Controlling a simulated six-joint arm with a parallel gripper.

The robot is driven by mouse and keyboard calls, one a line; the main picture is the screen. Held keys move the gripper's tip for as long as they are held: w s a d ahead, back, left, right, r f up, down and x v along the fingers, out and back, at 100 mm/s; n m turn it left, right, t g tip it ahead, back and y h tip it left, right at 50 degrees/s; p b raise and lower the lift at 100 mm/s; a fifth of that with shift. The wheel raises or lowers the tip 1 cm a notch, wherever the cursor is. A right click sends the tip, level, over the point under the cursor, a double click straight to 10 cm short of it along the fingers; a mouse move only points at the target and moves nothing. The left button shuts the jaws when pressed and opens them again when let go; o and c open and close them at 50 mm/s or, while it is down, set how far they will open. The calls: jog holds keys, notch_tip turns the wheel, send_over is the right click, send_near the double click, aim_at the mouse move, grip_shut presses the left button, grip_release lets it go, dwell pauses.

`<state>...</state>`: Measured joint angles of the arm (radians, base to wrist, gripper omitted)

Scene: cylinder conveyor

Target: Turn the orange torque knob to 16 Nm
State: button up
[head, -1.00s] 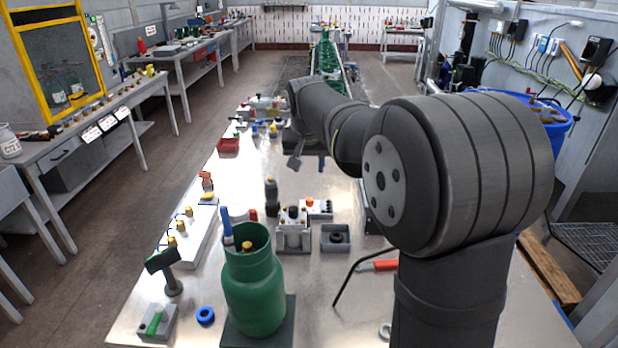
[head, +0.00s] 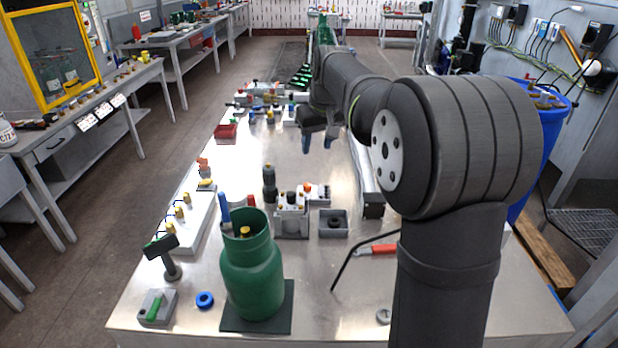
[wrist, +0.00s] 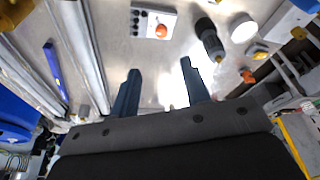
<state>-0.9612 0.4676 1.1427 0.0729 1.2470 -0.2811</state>
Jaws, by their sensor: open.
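The orange torque knob (wrist: 161,31) sits on a small white box (wrist: 141,22) with a row of dark marks, near the top of the wrist view. In the head view the same white box (head: 320,194) stands mid-table, with the knob (head: 308,188) small at its left; its setting is too small to read. My gripper (wrist: 160,70) is open and empty, its two blue fingers apart. The knob lies beyond the fingertips in the wrist view, touching neither. In the head view my gripper (head: 318,142) hangs over the table, farther back than the box.
A grey fixture (head: 291,218), a dark upright tool (head: 269,184) and a grey tray (head: 334,222) stand close around the box. A green cylinder (head: 252,275) stands in front. Bare table lies between my gripper and the box.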

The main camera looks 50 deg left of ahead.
jog(key=w+n+g, duration=0.2)
jog(key=w+n, duration=0.1)
jog(key=n, duration=0.2)
jog(key=n+g+y, duration=0.1)
jog(key=n, duration=0.2)
send_near(308, 184)
jog(key=x, duration=0.8)
jog(key=shift+s+a+f, duration=0.1)
jog(key=shift+s+f, duration=0.05)
jog(key=shift+f, duration=0.05)
jog(key=shift+c, duration=0.2)
grip_shut()
